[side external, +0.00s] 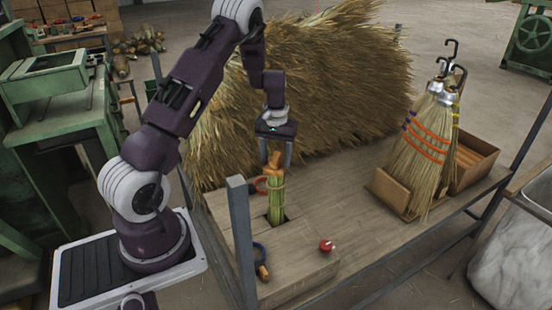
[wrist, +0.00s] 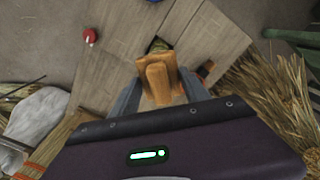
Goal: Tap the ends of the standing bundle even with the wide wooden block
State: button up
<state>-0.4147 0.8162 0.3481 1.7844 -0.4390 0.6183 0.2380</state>
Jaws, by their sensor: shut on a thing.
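My gripper (side external: 276,163) is shut on the wide wooden block (side external: 276,170), an orange-brown piece held between the two fingers. The block also shows in the wrist view (wrist: 160,82). The standing bundle (side external: 276,207), green stalks, is upright in a dark square opening in the wooden bench top (side external: 340,215). The block is right over the bundle's top end; I cannot tell whether they touch. In the wrist view the block hides most of the bundle.
A large straw heap (side external: 310,85) stands behind. Finished brooms (side external: 425,145) lean at the right, by a wooden box (side external: 474,163). A metal post (side external: 242,240) rises at the front left.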

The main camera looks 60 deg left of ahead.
jog(key=shift+r, duration=3.45)
jog(key=shift+f, duration=0.1)
jog(key=shift+f, duration=2.9)
jog(key=shift+f, duration=0.6)
jog(key=shift+r, duration=3.6)
